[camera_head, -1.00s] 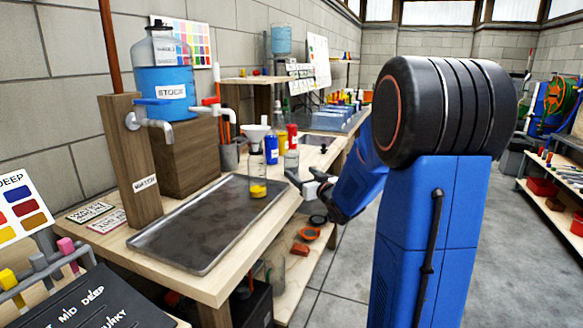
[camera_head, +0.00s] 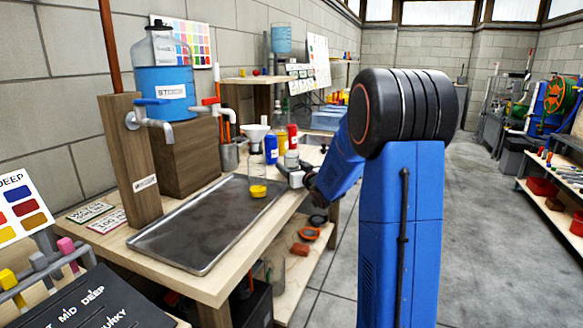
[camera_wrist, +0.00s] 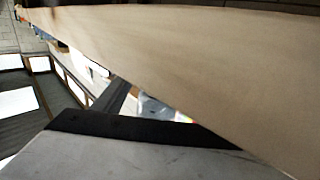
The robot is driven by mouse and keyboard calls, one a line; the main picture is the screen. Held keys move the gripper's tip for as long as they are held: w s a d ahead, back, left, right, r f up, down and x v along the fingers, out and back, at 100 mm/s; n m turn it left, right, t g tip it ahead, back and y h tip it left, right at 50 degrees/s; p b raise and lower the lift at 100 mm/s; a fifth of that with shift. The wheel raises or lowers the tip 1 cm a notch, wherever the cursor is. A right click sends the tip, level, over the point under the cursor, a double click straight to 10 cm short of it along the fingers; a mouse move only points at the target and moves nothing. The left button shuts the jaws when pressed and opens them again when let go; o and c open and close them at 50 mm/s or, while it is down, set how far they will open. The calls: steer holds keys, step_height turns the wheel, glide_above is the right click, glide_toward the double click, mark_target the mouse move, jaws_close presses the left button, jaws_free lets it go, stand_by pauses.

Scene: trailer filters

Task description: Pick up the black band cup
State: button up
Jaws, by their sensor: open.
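I cannot make out a cup with a clear black band in either view. In the head view, a clear cup with yellow in its bottom (camera_head: 258,187) stands on the dark tray's right part. A clear vessel (camera_head: 291,159) stands close to my gripper (camera_head: 287,165), partly hidden by it. My gripper is over the right edge of the bench, open, with nothing visible held; whether it touches that vessel I cannot tell. In the wrist view, a grey and black part of my gripper shows in front of a large tan surface, and no cup is clear.
The wooden bench (camera_head: 237,273) carries a dark metal tray (camera_head: 200,225), blue bottle (camera_head: 271,150), yellow bottle (camera_head: 282,145), red bottle (camera_head: 292,137) and white funnel (camera_head: 257,131). A dark ring (camera_head: 318,220) and orange dish (camera_head: 309,233) lie on the shelf below.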

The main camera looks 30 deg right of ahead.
steer(key=c, duration=1.3)
steer(key=shift+o, duration=0.2)
steer(key=shift+r, duration=0.2)
step_height(320, 180, up, 9)
steer(key=shift+r, duration=0.2)
steer(key=shift+r, duration=0.15)
